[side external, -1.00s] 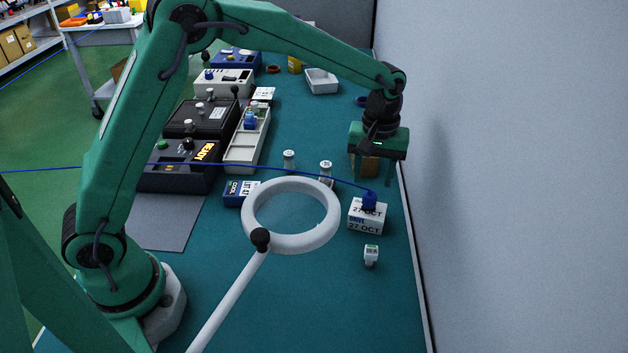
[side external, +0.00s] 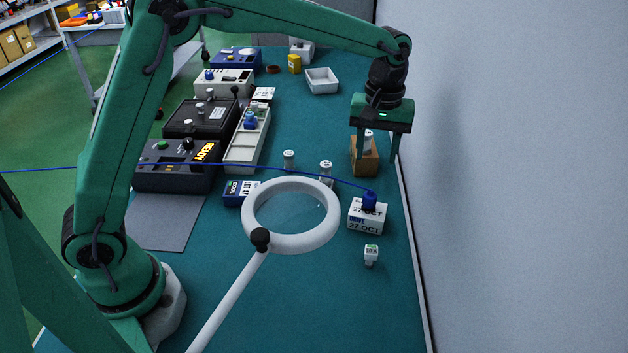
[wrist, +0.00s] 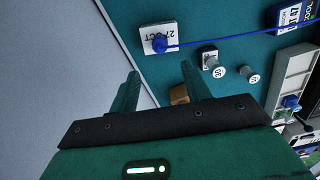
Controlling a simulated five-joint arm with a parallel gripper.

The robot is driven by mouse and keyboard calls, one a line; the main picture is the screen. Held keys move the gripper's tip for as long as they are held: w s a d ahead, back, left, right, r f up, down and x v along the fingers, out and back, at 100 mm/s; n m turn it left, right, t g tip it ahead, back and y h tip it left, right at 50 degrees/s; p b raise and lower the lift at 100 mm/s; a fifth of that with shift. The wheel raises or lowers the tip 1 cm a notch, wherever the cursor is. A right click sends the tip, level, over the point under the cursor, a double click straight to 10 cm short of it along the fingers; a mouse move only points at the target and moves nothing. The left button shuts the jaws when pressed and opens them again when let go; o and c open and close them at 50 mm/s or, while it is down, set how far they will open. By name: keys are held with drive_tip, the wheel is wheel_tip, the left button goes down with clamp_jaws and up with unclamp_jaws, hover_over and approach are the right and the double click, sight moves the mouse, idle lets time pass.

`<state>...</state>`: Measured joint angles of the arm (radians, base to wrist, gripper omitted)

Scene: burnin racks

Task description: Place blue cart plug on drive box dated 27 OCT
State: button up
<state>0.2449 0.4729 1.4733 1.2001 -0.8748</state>
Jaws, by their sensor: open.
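The white drive box (side external: 366,217) marked 27 OCT and DRIVE stands on the teal bench near the right edge. The blue cart plug (side external: 369,200) sits on top of it, with a thin blue cable running off to the left. In the wrist view the box (wrist: 152,32) and plug (wrist: 160,44) appear at the top, beyond the fingers. My gripper (side external: 376,157) is open, fingers pointing down, behind the box and above it, apart from the plug. A brown block (side external: 365,163) with a pale top piece shows between and behind the fingers.
A magnifier ring (side external: 292,248) on a white arm stands left of the box. A small white tagged piece (side external: 371,254) is in front. Two pegs (side external: 326,172) and a COOL box (side external: 240,193) lie left. The wall (side external: 480,200) is close on the right.

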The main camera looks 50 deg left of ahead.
drive_tip(key=s+a+r+m+t, duration=0.1)
drive_tip(key=s+a+r+m, duration=0.1)
drive_tip(key=s+a+r, duration=0.3)
drive_tip(key=s+a+r+m+t, duration=0.1)
drive_tip(key=s+a+r+t, duration=0.2)
drive_tip(key=s, duration=0.5)
drive_tip(key=s+a+f+m+t, duration=0.1)
drive_tip(key=s+a+m, duration=0.3)
drive_tip(key=s, duration=0.9)
drive_tip(key=shift+s+a+t, duration=0.15)
drive_tip(key=shift+s+t, duration=0.15)
drive_tip(key=shift+s, duration=0.1)
